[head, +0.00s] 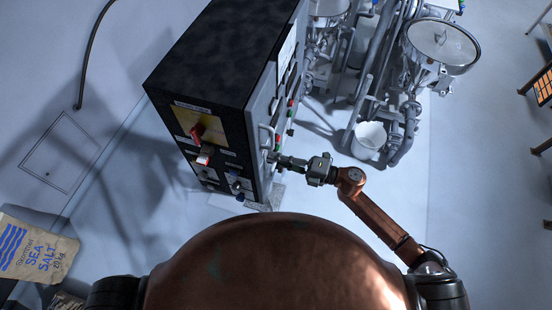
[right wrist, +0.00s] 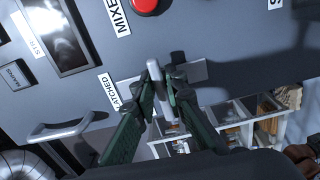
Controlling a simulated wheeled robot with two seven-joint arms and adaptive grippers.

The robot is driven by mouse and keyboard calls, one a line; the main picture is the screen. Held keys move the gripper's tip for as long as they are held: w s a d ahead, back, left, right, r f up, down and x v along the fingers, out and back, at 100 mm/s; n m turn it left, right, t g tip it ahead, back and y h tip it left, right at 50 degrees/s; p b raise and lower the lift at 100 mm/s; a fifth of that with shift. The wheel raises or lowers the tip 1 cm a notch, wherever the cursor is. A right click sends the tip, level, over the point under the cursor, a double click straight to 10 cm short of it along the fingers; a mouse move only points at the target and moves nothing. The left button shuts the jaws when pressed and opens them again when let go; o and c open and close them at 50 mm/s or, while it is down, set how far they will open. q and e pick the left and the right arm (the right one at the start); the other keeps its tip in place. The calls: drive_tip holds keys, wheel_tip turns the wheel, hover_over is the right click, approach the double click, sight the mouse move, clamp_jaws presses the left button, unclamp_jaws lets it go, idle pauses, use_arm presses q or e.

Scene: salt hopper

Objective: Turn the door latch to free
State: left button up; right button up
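The door latch (right wrist: 156,78) is a pale grey lever on the grey cabinet door, in the middle of the right wrist view. A label reading "LATCHED" (right wrist: 109,93), partly covered, is just left of it. The lever lies between the two green fingers of my right gripper (right wrist: 161,90), which appear closed against both its sides. In the head view my right gripper (head: 279,160) reaches the right face of the dark cabinet (head: 225,50); the latch is too small to make out there. My left gripper is not in view.
A door handle (right wrist: 72,128) and a red button (right wrist: 146,5) are near the latch. A white bucket (head: 368,139) and pipework stand right of the cabinet. A sea salt sack (head: 38,250) lies at lower left. Open floor is right of my arm.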

drive_tip(key=o, duration=0.3)
drive_tip(key=shift+d, duration=0.1)
drive_tip(key=v, duration=1.2)
